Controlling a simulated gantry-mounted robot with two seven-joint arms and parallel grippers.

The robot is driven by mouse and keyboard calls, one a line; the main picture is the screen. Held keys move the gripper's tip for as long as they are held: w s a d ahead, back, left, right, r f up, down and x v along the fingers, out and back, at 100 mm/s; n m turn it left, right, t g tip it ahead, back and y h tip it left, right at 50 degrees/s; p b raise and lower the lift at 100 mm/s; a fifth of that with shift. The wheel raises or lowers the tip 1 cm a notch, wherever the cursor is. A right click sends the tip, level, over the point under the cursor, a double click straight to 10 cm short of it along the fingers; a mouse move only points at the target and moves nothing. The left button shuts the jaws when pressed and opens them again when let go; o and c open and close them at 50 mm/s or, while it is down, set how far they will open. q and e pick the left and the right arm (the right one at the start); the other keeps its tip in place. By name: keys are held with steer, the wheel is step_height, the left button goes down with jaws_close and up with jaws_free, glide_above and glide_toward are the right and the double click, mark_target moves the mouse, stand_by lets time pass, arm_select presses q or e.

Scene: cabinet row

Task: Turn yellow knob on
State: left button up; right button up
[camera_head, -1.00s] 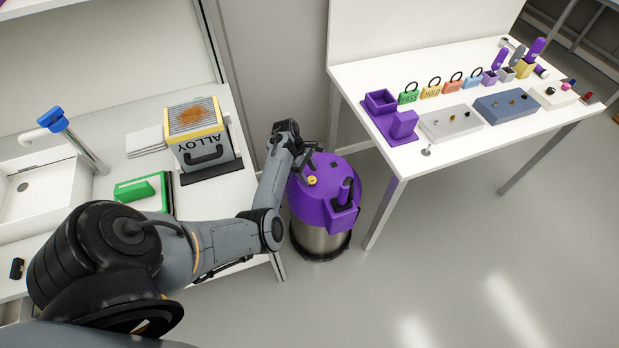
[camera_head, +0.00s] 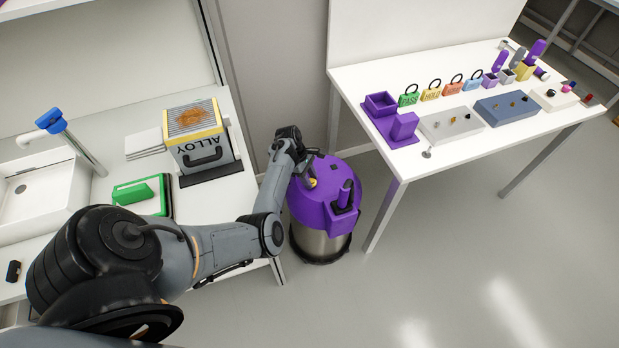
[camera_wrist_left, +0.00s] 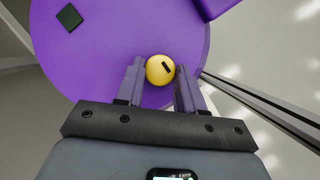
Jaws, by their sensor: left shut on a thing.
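The yellow knob (camera_wrist_left: 160,69) sits on the purple lid (camera_wrist_left: 100,50) of a steel canister. It is round with a short dark mark on its top. In the head view the knob (camera_head: 312,183) shows small at the lid's left side. My left gripper (camera_wrist_left: 161,75) has its two fingers on either side of the knob and is shut on it. In the head view my left gripper (camera_head: 309,176) reaches down over the lid from the left. My right gripper is in neither view.
The canister's steel body (camera_head: 319,243) stands on the floor between the left counter (camera_head: 222,190) and the white table (camera_head: 400,163). A purple handle block (camera_head: 343,212) rises from the lid's front. The floor in front is clear.

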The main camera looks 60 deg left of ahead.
arm_select(q)
steer(key=shift+r+m+g+p, duration=0.15)
steer(key=shift+m+g+p, duration=0.25)
steer(key=shift+m+p, duration=0.6)
steer(key=m, duration=0.1)
steer(key=m+g, duration=0.1)
steer(key=shift+w+a+m+h, duration=0.15)
steer(key=shift+m+h, duration=0.25)
steer(key=m, duration=0.1)
steer(key=m+g, duration=0.1)
steer(key=m, duration=0.1)
steer(key=shift+w+f+m, duration=0.15)
steer(key=shift+f+m, duration=0.05)
steer(key=shift+m, duration=0.1)
steer(key=shift+w+m+g+b, duration=0.15)
steer(key=shift+m+g+b, duration=0.6)
steer(key=shift+m, duration=1.05)
steer(key=o, duration=1)
steer(key=shift+o, duration=0.2)
steer(key=shift+r, duration=0.1)
